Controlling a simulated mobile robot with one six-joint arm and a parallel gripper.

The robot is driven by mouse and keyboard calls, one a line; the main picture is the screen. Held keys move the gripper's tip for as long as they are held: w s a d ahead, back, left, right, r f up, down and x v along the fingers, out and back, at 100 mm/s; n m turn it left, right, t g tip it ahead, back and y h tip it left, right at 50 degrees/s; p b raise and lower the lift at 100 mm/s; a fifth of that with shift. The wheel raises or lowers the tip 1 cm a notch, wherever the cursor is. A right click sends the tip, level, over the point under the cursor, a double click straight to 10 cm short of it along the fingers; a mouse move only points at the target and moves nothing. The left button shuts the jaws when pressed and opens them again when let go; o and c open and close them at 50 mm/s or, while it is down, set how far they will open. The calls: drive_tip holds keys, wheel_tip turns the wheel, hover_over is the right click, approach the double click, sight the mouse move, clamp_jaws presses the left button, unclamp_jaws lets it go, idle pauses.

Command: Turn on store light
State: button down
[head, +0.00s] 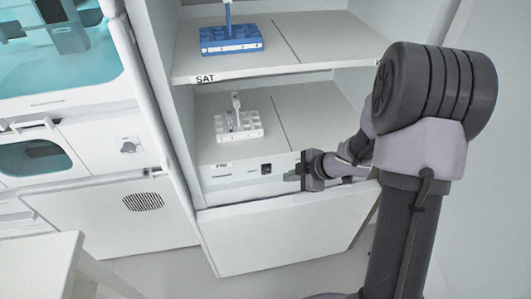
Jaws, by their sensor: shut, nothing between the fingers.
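The store is an open white cabinet with two shelves. A small black switch (266,168) sits on the white front strip below its lower shelf. My gripper (287,178) is just right of the switch and slightly lower in the picture, with its fingers pointing left. It is shut and holds nothing. A gap shows between the fingertips and the switch in the picture; I cannot tell the distance in depth. The switch's position, on or off, is too small to read.
A blue rack (231,39) stands on the upper shelf (325,45), marked SAT. A white rack (238,125) stands on the lower shelf (310,115). A white machine with a teal window (70,60) is at left. A white table (40,265) is at the lower left.

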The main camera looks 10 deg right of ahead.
drive_tip(key=b, duration=0.6)
approach(267, 170)
drive_tip(key=x, duration=0.4)
drive_tip(key=s+x, duration=0.1)
drive_tip(key=x, duration=0.1)
drive_tip(key=shift+w+a+f, duration=0.1)
drive_tip(key=shift+a+f, duration=0.1)
drive_tip(key=shift+a, duration=0.3)
